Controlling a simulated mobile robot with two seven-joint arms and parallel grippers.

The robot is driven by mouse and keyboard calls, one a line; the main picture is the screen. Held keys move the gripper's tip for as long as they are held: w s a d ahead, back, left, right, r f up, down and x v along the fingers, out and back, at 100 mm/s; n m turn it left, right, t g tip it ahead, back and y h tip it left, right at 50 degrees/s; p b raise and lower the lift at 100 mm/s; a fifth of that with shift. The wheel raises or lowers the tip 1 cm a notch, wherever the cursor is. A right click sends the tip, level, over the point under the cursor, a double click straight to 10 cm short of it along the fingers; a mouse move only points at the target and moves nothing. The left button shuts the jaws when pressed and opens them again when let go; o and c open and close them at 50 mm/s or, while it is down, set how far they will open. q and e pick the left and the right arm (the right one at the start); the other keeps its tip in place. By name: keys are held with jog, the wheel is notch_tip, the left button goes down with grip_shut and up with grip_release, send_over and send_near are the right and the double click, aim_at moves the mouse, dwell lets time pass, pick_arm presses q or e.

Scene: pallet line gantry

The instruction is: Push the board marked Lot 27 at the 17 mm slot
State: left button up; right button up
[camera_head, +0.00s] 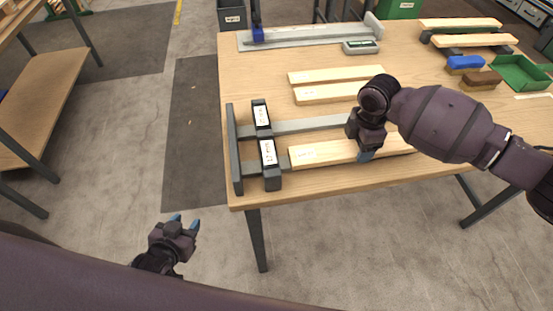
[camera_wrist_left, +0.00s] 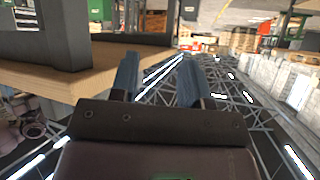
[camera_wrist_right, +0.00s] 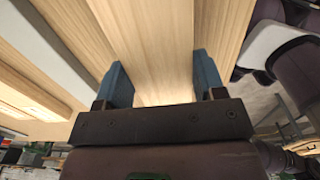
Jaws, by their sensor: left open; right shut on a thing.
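A pale wooden board (camera_head: 325,153) lies along the front grey rail, with its left end close to the front black slot block (camera_head: 270,168); I cannot tell if they touch. Its small mark is too tiny to read. A second black block (camera_head: 261,116) stands behind on the rear rail; both carry white labels I cannot read surely. My right gripper (camera_head: 366,154) is shut on the front board, which runs between the fingers in the right wrist view (camera_wrist_right: 160,60). My left gripper (camera_head: 184,222) is open and empty, off the table's left front; its fingers show in the left wrist view (camera_wrist_left: 158,85).
A dark end plate (camera_head: 234,150) stands left of both blocks. Two more boards (camera_head: 335,84) lie behind the rear rail (camera_head: 310,125). A grey measuring bench (camera_head: 300,36), brushes (camera_head: 465,63) and a green tray (camera_head: 518,72) are farther back. Floor left of the table is clear.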

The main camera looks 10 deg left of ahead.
jog(key=shift+d+f, duration=0.2)
jog(key=shift+f, duration=0.1)
jog(key=o, duration=1.1)
jog(key=shift+r, duration=0.15)
jog(key=shift+a, duration=0.1)
pick_arm(q)
jog(key=shift+f, duration=0.1)
pick_arm(e)
jog(key=shift+w+r, duration=0.1)
jog(key=shift+r, duration=0.2)
notch_tip(320, 180, up, 4)
jog(key=shift+f, duration=0.25)
notch_tip(320, 180, up, 5)
jog(key=shift+r+p, duration=0.2)
jog(key=shift+p, duration=0.25)
pick_arm(q)
jog(key=shift+s, duration=0.25)
pick_arm(e)
jog(key=shift+r, duration=0.65)
